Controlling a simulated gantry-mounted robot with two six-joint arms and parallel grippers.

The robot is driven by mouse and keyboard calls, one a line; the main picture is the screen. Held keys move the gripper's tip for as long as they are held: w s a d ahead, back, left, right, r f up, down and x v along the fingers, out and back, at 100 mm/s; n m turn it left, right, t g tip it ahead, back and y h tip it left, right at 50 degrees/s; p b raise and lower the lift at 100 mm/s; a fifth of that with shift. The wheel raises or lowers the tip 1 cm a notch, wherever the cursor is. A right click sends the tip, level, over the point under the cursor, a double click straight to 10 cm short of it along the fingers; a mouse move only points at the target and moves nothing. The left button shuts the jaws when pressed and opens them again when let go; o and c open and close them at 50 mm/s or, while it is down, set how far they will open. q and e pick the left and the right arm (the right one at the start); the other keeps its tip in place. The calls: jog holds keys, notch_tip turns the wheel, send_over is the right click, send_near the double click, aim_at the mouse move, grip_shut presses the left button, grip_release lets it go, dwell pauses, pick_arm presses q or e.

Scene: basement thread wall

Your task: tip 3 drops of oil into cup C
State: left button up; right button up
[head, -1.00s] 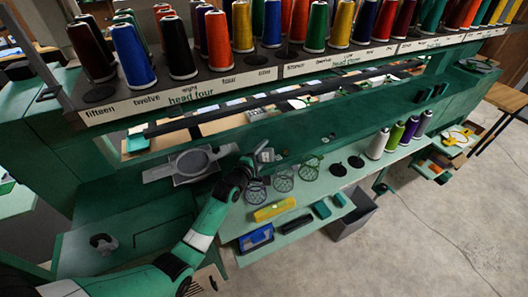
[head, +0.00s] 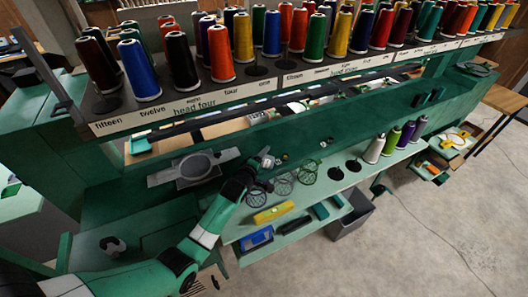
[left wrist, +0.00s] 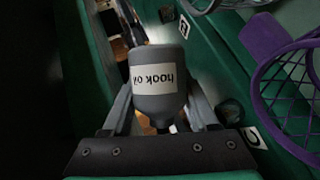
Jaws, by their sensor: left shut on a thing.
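My left gripper (head: 262,163) is shut on a grey bottle (left wrist: 158,78) with a white label reading "hook oil". In the left wrist view the label's text is upside down and the narrow neck points towards the palm. My right gripper is out of view.
A yellow box (head: 273,212) and a blue tray (head: 257,239) lie in front of the cups. Thread cones (head: 374,148) stand further right on the shelf. The spool rack (head: 210,100) runs above, and a grey round plate (head: 195,167) is left of the gripper.

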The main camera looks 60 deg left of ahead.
pick_arm(q)
jog(key=shift+s+f, duration=0.1)
jog(key=shift+f, duration=0.05)
notch_tip(320, 180, up, 3)
jog(key=m+g+y+p, duration=0.1)
jog(key=m+g+p, duration=0.1)
jog(key=m+p, duration=0.1)
jog(key=shift+d+g, duration=0.1)
jog(key=shift+g, duration=0.2)
jog(key=shift+r+m+g+y, duration=0.3)
jog(key=shift+r+m+g, duration=0.15)
jog(key=shift+m, duration=0.35)
jog(key=shift+r+m+g, duration=0.1)
jog(key=shift+m+g, duration=0.15)
jog(key=shift+m, duration=0.15)
